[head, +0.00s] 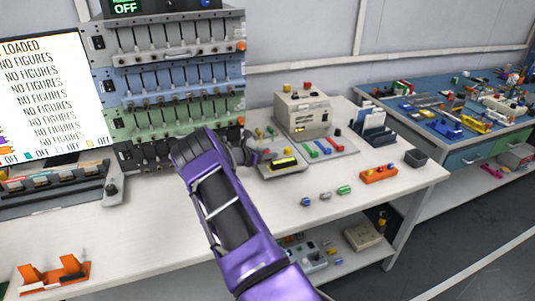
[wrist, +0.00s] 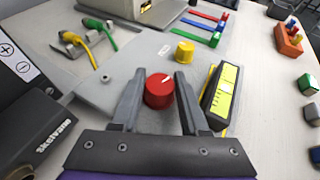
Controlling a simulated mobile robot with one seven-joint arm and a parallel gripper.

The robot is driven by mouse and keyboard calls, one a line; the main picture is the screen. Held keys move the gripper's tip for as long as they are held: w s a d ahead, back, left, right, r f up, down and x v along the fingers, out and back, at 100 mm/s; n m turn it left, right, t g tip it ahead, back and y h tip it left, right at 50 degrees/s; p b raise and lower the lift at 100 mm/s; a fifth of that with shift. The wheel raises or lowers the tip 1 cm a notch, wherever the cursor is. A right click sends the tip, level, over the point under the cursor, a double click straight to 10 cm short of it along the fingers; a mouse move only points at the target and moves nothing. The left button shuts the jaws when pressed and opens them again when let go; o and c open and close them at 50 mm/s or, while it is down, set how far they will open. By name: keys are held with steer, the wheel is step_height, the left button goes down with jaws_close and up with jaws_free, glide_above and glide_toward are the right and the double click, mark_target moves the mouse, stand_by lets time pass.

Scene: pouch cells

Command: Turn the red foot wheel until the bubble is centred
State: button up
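The red foot wheel (wrist: 159,91), a round knob with a white mark on top, stands on a grey plate in the wrist view. My gripper (wrist: 160,80) has one finger on each side of it, with narrow gaps showing, so it looks open around the wheel. The level (wrist: 222,92), a yellow-green vial in a dark frame, lies just right of the right finger; I cannot make out where its bubble is. It also shows in the head view (head: 284,163), beside my gripper (head: 257,156). There the wheel is too small or hidden to tell.
A yellow knob (wrist: 184,51) stands behind the red wheel. Green and yellow cable plugs (wrist: 97,30) are at the back left. A beige box (head: 302,112) stands behind the plate. Small coloured blocks (head: 325,196) lie to the right. A rack of cells (head: 180,80) rises on the left.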

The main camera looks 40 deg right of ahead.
jaws_close()
steer(key=shift+w+f+b, duration=0.1)
steer(key=shift+f+b, duration=0.05)
steer(key=shift+b, duration=0.45)
steer(key=m+g+b, duration=0.1)
steer(key=b, duration=0.1)
steer(key=shift+f+m+g+b, duration=0.15)
steer(key=shift+m+g+b, duration=0.15)
steer(key=shift+g, duration=0.1)
steer(key=shift+r+m+g+b, duration=0.2)
steer(key=shift+m+g+b, duration=0.35)
steer(key=shift+b, duration=0.3)
steer(key=shift+r+m+g, duration=0.15)
steer(key=shift+m+g, duration=0.1)
steer(key=shift+g, duration=0.1)
steer(key=shift+o, duration=2.4)
jaws_free()
